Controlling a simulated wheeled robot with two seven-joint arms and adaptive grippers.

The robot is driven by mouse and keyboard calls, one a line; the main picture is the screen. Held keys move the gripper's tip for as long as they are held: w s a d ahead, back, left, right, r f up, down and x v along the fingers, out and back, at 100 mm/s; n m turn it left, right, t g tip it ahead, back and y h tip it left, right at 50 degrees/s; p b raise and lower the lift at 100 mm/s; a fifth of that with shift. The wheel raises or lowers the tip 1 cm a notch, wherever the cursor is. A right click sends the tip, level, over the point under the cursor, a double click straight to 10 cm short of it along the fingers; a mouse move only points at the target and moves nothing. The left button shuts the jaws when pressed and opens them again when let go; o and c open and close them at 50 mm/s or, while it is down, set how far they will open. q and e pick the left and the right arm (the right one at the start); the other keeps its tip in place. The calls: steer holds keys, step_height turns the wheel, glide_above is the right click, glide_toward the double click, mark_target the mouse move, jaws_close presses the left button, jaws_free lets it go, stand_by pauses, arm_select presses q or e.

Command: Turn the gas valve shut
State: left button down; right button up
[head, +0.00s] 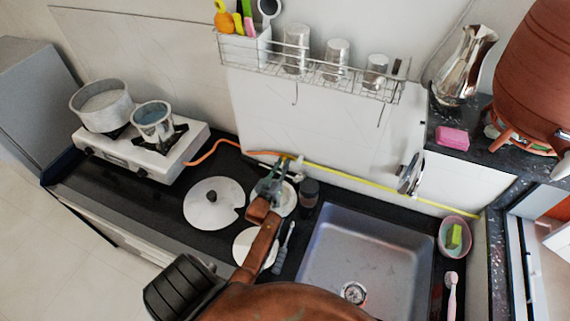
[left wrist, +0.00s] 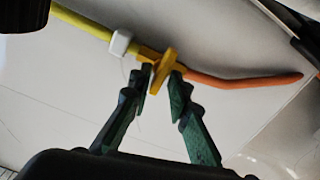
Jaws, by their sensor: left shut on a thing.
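The gas valve has a yellow handle (left wrist: 164,68), which shows close up in the left wrist view. It joins a yellow pipe (left wrist: 84,24) with a white fitting (left wrist: 120,42) to an orange hose (left wrist: 245,86). In the head view the valve sits low on the wall behind the counter and is largely hidden by my left gripper (head: 281,163). My left gripper's two green fingers (left wrist: 160,78) are shut on the yellow handle, one tip on each side of it. The handle lies at a slant to the pipe line. My right gripper is not in view.
The orange hose (head: 205,152) runs left to a white stove (head: 135,153) with two pots. A pot lid (head: 213,203), small plates and a dark jar (head: 309,190) crowd the counter near my arm. A sink (head: 365,250) is at right; a wire rack (head: 320,75) hangs above.

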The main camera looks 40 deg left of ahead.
arm_select(q)
steer(key=m, duration=0.2)
steer(key=shift+w+d+r+m, duration=0.1)
steer(key=shift+w+d+m, duration=0.1)
steer(key=shift+m, duration=0.1)
steer(key=c, duration=2.1)
jaws_free()
steer(key=shift+o, duration=0.3)
steer(key=v, duration=1.2)
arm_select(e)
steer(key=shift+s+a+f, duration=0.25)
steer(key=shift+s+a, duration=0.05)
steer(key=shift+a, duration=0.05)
arm_select(q)
steer(key=shift+d, duration=0.1)
